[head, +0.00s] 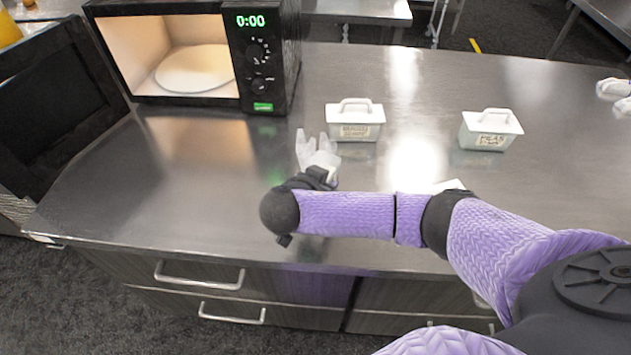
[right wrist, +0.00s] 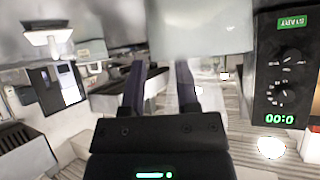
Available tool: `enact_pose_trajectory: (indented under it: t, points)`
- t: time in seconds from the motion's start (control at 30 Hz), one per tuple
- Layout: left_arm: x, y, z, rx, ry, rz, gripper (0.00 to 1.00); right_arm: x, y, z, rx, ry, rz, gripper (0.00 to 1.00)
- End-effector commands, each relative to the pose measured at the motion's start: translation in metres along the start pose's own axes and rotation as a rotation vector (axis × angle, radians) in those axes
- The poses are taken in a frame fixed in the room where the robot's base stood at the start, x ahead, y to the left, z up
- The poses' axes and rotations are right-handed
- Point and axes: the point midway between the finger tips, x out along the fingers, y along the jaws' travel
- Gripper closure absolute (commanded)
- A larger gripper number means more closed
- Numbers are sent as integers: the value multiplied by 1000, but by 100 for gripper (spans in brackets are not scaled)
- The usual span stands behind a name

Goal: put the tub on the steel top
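A white tub (head: 355,130) with a loop handle and a front label stands upright on the steel top (head: 215,205), right of the microwave. A second similar white tub (head: 490,138) stands further right; its label seems to start "MEAS". My right gripper (head: 314,143) is over the steel top, just left of and nearer than the first tub. Its pale fingers are spread apart, with nothing seen between them. The right wrist view shows the two fingers (right wrist: 161,80) apart, below a blurred pale shape that I cannot identify. My left gripper is not in view.
A microwave (head: 266,62) with a lit, open interior and a plate stands at the back left; its dark door (head: 50,95) swings out left. A white object (head: 449,185) is mostly hidden behind my right arm. White items (head: 613,90) lie at the right edge. The left front top is clear.

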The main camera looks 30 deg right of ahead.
Motion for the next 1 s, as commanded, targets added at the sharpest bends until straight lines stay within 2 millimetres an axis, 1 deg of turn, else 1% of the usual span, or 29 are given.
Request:
enact_pose_trajectory:
  t: [0.03,0.1,0.23,0.33,0.43,0.83,0.87,0.93,0.97,1.0]
  points:
    - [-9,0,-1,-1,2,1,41,-18,-2,-3,-1,-5,-7,61]
    - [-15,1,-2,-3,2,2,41,-39,-1,-3,1,-4,-6,61]
    - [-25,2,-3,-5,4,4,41,-70,-1,-3,-1,-3,-3,61]
    - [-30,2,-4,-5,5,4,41,-83,-1,-3,0,-2,-2,61]
    - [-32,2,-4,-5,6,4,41,-88,0,-2,0,0,-1,61]
    - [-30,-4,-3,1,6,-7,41,-87,0,0,-3,-2,-1,61]
    - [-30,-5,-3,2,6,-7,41,-87,0,3,-13,-12,-2,61]
    - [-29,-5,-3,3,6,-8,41,-86,2,18,-81,-77,-13,61]
    - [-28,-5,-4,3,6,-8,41,-86,4,28,-124,-120,-22,61]
    - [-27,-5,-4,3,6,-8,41,-86,6,43,-194,-184,-41,61]
